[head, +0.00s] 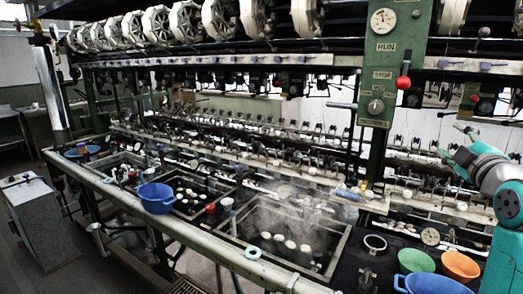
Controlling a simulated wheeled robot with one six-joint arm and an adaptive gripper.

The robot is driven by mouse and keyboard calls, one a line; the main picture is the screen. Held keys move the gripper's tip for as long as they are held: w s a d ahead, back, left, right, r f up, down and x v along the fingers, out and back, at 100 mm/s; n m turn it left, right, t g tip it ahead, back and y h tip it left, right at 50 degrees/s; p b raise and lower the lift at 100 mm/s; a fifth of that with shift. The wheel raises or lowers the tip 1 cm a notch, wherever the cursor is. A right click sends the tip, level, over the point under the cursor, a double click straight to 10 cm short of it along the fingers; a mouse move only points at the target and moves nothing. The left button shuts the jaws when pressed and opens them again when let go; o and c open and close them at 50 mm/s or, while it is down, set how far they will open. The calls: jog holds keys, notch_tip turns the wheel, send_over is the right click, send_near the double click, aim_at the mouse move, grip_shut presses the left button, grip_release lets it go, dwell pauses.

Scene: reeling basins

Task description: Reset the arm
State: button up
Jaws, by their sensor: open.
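My gripper (451,141) shows at the right side of the head view, at the end of my teal and grey arm. Its two thin, pale green fingers are spread apart and point left, toward the reeling machine. Nothing shows between the fingers. The gripper appears raised above the basin bench, in front of the machine's row of small fittings. My arm comes in from the right edge, and part of it is cut off by the picture.
A green control panel (383,52) with a red-knobbed lever hangs left of my gripper. Below stand a green bowl (416,260), an orange bowl (460,265) and a blue basin (433,284). Another blue basin (156,198) sits on the bench rim. Steam rises over a water basin (262,222).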

jog(key=s+a+f+m+g, duration=0.15)
jog(key=a+f, duration=0.25)
jog(key=f, duration=0.8)
jog(key=s+a+f+m, duration=0.1)
jog(key=a+f+m, duration=0.2)
jog(key=f, duration=0.8)
jog(key=s+a+f+m+y, duration=0.1)
jog(key=s+a+f, duration=0.35)
jog(key=f, duration=0.35)
jog(key=s+a+f+m, duration=0.2)
jog(key=s+a+f, duration=0.2)
jog(key=s+f, duration=0.25)
jog(key=s+a+f+m+g+y, duration=0.1)
jog(key=s+a+f, duration=0.35)
jog(key=s, duration=0.35)
jog(key=s+a+f+m+g, duration=0.1)
jog(key=s+a+f, duration=0.3)
jog(key=s, duration=0.5)
jog(key=s+a+m+y, duration=0.2)
jog(key=s+a, duration=0.1)
jog(key=s, duration=1.7)
jog(key=shift+s+r, duration=0.2)
jog(key=shift+s, duration=0.05)
jog(key=shift+g, duration=0.25)
